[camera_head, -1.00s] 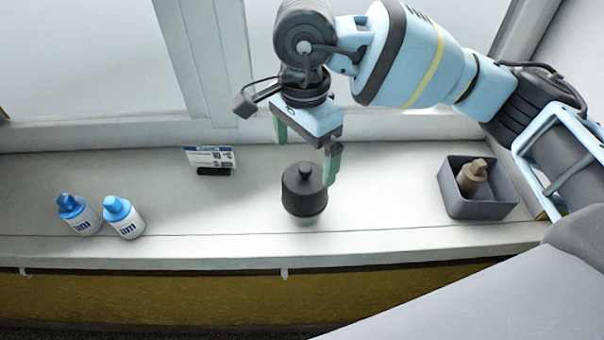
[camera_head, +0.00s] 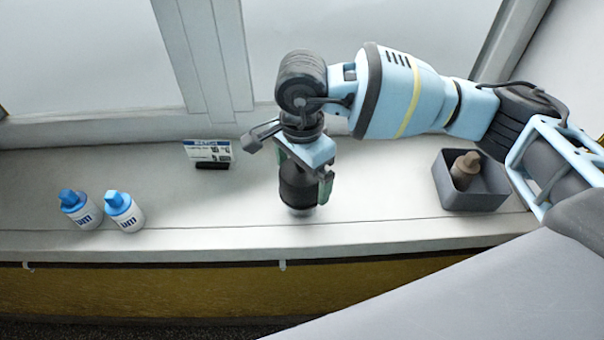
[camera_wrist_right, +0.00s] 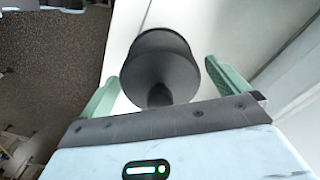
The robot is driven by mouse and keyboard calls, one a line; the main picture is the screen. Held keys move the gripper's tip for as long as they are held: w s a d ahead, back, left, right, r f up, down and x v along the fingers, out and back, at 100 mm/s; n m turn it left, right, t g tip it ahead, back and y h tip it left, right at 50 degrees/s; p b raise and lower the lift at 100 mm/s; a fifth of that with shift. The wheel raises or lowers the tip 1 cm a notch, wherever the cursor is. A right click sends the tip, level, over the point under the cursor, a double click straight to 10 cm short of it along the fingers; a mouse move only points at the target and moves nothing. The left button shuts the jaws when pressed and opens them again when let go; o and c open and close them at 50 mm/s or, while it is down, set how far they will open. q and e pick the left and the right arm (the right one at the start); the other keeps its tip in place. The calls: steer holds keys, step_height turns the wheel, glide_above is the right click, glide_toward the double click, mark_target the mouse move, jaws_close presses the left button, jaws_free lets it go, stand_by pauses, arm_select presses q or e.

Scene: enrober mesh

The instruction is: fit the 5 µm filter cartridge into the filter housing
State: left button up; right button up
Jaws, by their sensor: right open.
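The filter housing (camera_head: 297,192) stands upright on the sill, with a black lid and a paler lower part. My right gripper (camera_head: 304,178) is low over it, with its green fingers on either side. In the right wrist view, the black lid and its knob (camera_wrist_right: 165,62) sit between the open fingers, with gaps visible. Two white cartridges with blue caps stand at the left, a left one (camera_head: 86,216) and a right one (camera_head: 128,219). Their labels show "µm", but I cannot read the number. My left gripper is out of view.
A grey bin (camera_head: 474,201) at the right holds a brownish used-looking cartridge (camera_head: 464,168). A small printed card (camera_head: 208,150) stands at the back in a dark holder. The sill (camera_head: 220,215) is clear between cartridges and housing. Its front edge drops off.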

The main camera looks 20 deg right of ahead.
steer(key=c, duration=1.1)
steer(key=shift+r, duration=5.05)
